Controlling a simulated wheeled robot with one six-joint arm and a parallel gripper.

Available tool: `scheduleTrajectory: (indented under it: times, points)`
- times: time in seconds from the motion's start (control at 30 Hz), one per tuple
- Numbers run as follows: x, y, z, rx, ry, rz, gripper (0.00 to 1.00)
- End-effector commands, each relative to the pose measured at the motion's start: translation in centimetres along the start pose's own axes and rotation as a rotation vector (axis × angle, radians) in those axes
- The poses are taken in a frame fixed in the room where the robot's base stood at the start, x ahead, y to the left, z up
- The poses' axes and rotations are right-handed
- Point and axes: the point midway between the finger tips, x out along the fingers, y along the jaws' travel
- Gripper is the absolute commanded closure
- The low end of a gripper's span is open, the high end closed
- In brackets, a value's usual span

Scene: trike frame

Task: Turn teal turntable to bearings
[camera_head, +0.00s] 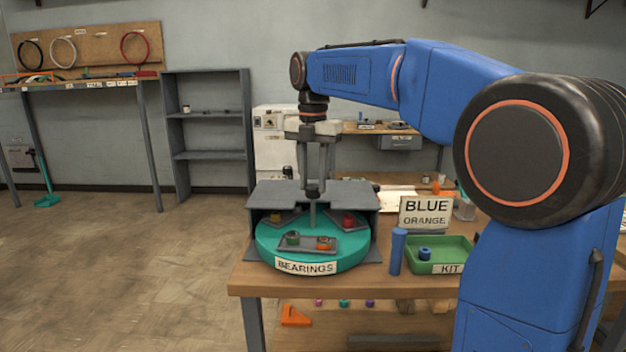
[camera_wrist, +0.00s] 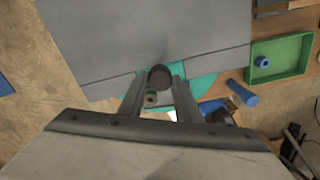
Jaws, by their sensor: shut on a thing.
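The teal turntable (camera_head: 268,247) sits on the wooden bench with its BEARINGS label (camera_head: 306,267) facing the front. A grey tray (camera_head: 322,251) on its front part holds a green ring-like part (camera_head: 292,238) and an orange one (camera_head: 323,243). Trays farther back hold a yellow part (camera_head: 275,217) and a red part (camera_head: 348,220). A grey cover (camera_head: 358,193) hides the turntable's rear. My gripper (camera_head: 314,183) points down and is shut on the dark knob (camera_wrist: 160,78) atop the turntable's central post (camera_head: 312,215). Teal edges also show in the wrist view.
Right of the turntable stand a blue cylinder (camera_head: 397,251) and a green KIT tray (camera_head: 455,253) holding a blue part (camera_head: 425,253). A BLUE ORANGE sign (camera_head: 425,212) stands behind the tray. The grey cover closely surrounds the back. Floor left of the bench is clear.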

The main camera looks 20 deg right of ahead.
Motion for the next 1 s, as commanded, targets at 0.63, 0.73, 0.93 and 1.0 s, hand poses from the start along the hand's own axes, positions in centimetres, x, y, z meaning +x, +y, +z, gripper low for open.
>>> scheduleTrajectory:
  times: [0.63,0.73,0.93,1.0]
  points:
    - [-0.08,0.03,0.04,-0.115,-0.002,0.002,1.0]
    - [-0.08,0.03,0.03,-0.116,-0.002,0.002,1.0]
    - [-0.07,0.03,0.03,-0.116,-0.002,0.002,1.0]
    - [-0.07,0.03,0.03,-0.116,-0.002,0.002,0.62]
